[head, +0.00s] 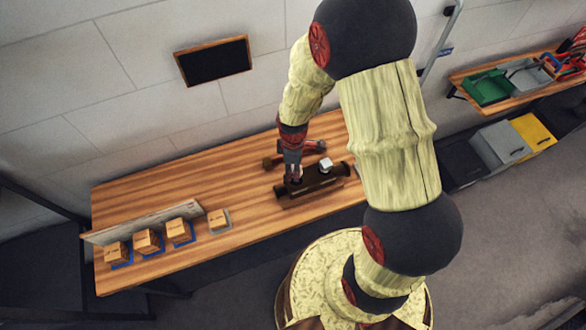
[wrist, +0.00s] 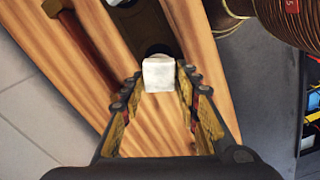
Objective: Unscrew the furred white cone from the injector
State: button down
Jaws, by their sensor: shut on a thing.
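The injector (head: 312,186) is a dark brown body on the workbench, and part of it shows in the wrist view (wrist: 146,22). My gripper (head: 294,179) points down over the injector's left part. In the wrist view my gripper (wrist: 158,84) is shut on the furred white cone (wrist: 158,75), a pale, blocky piece between its fingertips. A dark round spot lies just behind it on the injector. A white block (head: 326,163) also shows at the injector's right part in the head view. I cannot tell whether it is the same piece. The cone's lower end is hidden.
A hammer (head: 296,149) lies just behind the injector. Several small cartons (head: 148,241) stand at the bench's left by a pale board (head: 140,222). At the right, a shelf holds a green bin (head: 487,88).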

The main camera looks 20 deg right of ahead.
jog(key=shift+r+p, duration=0.9)
jog(key=shift+r, duration=0.65)
